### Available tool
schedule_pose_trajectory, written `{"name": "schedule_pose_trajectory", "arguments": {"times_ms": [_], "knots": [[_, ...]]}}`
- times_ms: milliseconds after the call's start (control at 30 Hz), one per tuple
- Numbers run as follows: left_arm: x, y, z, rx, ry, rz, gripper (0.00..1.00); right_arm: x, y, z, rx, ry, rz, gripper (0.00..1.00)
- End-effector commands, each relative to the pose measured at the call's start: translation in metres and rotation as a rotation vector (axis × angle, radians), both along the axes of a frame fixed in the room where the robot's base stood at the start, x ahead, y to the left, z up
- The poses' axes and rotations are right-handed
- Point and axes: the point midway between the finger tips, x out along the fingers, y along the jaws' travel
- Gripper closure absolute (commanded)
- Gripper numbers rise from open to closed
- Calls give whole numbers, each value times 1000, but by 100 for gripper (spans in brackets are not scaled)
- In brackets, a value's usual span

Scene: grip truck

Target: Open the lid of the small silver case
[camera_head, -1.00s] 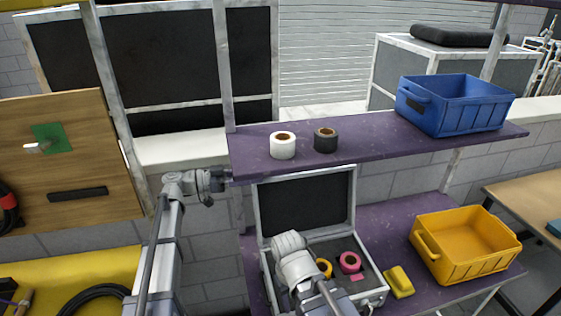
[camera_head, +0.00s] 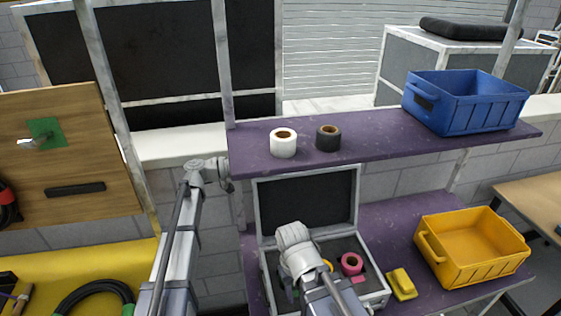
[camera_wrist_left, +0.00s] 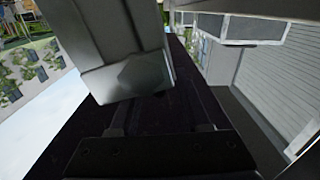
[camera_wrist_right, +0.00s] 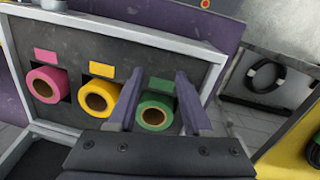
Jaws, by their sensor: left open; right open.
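The silver case (camera_head: 262,222) stands on the lower purple shelf, with its dark-lined lid (camera_head: 308,200) raised upright at the back. A pink roll (camera_head: 351,263) sits inside. In the right wrist view, the pink roll (camera_wrist_right: 46,85), a yellow roll (camera_wrist_right: 98,97) and a green roll (camera_wrist_right: 154,113) sit in the dark insert. My right gripper (camera_wrist_right: 160,88) is open, with its fingers over the green roll; I cannot tell whether they touch it. My left gripper (camera_head: 226,178) is open beside the upper shelf's left end, away from the case.
The upper purple shelf (camera_head: 380,140) overhangs behind the case and holds a white roll (camera_head: 283,143), a black roll (camera_head: 328,138) and a blue bin (camera_head: 463,103). A yellow bin (camera_head: 470,250) and a small yellow object (camera_head: 401,284) lie right of the case.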

Motion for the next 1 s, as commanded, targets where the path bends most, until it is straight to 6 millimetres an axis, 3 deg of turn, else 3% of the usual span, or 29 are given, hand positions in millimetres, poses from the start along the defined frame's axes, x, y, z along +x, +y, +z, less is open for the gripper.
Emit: {"name": "schedule_pose_trajectory", "arguments": {"times_ms": [200,567,1000], "knots": [[4,-22,0,0,0,-1,53,0,0,0,0,0,0,50],[5,-26,0,0,0,0,53,0,0,0,0,0,0,50],[5,-26,0,0,0,0,100,0,0,0,0,0,0,50]]}}
